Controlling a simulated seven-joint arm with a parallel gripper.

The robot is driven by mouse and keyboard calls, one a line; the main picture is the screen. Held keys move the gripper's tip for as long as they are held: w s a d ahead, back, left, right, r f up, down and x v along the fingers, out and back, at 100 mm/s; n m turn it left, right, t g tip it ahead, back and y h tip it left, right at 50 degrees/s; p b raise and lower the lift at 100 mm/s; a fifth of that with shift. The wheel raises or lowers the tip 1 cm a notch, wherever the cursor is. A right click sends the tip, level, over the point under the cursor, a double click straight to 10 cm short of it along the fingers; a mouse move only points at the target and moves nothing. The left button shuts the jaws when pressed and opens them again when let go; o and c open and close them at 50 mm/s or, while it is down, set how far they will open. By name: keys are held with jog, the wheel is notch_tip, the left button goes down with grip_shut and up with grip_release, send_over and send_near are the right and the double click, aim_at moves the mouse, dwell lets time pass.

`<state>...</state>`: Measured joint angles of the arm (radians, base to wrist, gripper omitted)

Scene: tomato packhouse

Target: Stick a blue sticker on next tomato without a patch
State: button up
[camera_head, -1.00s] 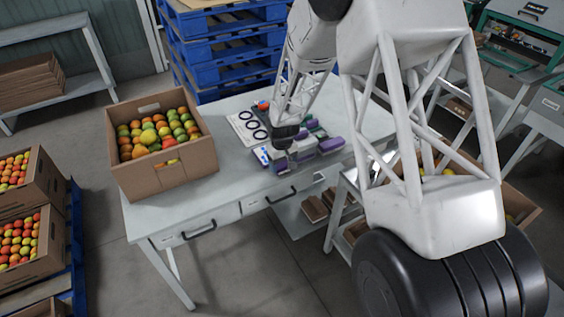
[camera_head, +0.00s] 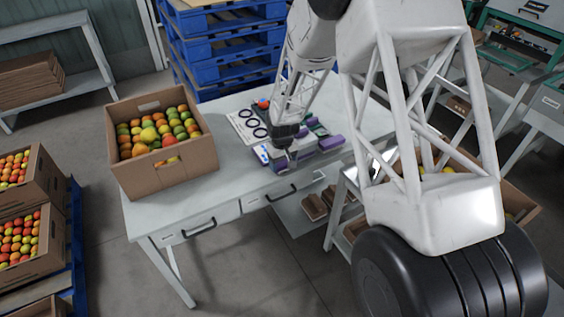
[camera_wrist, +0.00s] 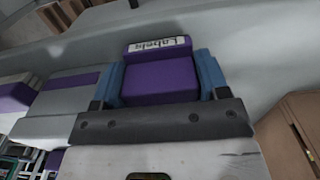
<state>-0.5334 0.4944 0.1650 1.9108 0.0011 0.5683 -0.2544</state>
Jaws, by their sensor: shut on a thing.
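My gripper (camera_head: 288,152) is low over the table among the purple and grey items. In the wrist view my gripper (camera_wrist: 160,80) has its two blue fingers on either side of a purple block marked "Labels" (camera_wrist: 160,77), and it is shut on it. Whether the block is clear of the table cannot be told. Red, orange, yellow and green tomatoes (camera_head: 148,135) fill the cardboard box (camera_head: 190,165) on the table's left. Patches on them are too small to make out. No blue sticker can be made out.
The grey table (camera_head: 215,190) is bare between the box and the tools. More purple-topped items (camera_head: 331,142) lie right of my gripper. A white board with black rings (camera_head: 247,124) lies behind. Blue pallets (camera_head: 225,50) stand at the back.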

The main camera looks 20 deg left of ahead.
jog(key=shift+f, duration=0.15)
jog(key=o, duration=0.9)
jog(key=c, duration=0.3)
jog(key=shift+c, duration=0.2)
jog(key=shift+r, duration=3.45)
